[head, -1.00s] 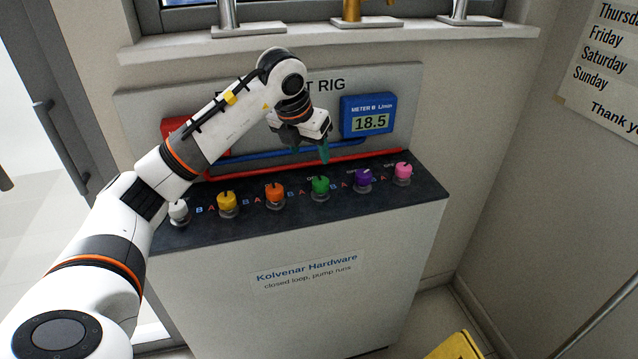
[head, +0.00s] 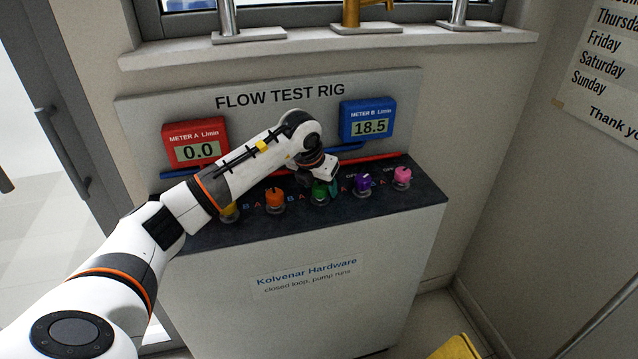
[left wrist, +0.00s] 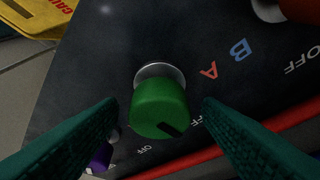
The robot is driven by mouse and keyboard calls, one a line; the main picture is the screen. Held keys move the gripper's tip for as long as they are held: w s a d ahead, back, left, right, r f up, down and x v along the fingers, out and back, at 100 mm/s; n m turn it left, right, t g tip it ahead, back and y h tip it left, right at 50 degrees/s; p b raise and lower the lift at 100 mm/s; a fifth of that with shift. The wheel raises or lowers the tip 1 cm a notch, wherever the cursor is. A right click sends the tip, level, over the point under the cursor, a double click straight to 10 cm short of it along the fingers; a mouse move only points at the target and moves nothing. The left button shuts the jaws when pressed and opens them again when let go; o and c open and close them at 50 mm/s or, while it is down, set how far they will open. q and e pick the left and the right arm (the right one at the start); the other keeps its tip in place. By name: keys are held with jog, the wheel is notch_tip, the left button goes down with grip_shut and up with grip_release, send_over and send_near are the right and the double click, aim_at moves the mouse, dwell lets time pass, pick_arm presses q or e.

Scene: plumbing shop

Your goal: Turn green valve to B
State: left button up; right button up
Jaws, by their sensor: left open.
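The green valve (head: 320,194) stands on the dark top of the test rig (head: 400,212), partly hidden by my left gripper (head: 327,186) in the head view. In the left wrist view the green valve (left wrist: 160,108) has a dark pointer mark on its cap, toward the lower right. The open fingers of my left gripper (left wrist: 160,135) lie on either side of the knob, with gaps showing. Red A and blue B letters (left wrist: 240,48) are printed beside it. The blue meter B (head: 367,120) reads 18.5 and the red meter A (head: 196,146) reads 0.0. My right gripper is not in view.
The orange valve (head: 275,197) stands left of the green one, and the purple valve (head: 363,183) and pink valve (head: 402,177) stand to its right. A yellow valve (head: 228,212) is partly behind my arm. Red and blue pipes run behind the knobs.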

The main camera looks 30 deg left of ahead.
pick_arm(q)
jog(key=c, duration=1)
jog(key=shift+a+m+h+b, duration=0.1)
jog(key=shift+m+h+b, duration=0.3)
jog(key=shift+m, duration=0.5)
jog(key=m+h, duration=0.1)
jog(key=m, duration=0.1)
jog(key=shift+m+b, duration=0.3)
jog(key=m+g+h, duration=0.1)
jog(key=m, duration=0.2)
jog(key=shift+a+m, duration=0.1)
jog(key=shift+m, duration=0.2)
jog(key=shift+w+m+g+h, duration=0.15)
jog(key=shift+m+g+h, duration=0.4)
jog(key=shift+m, duration=1.35)
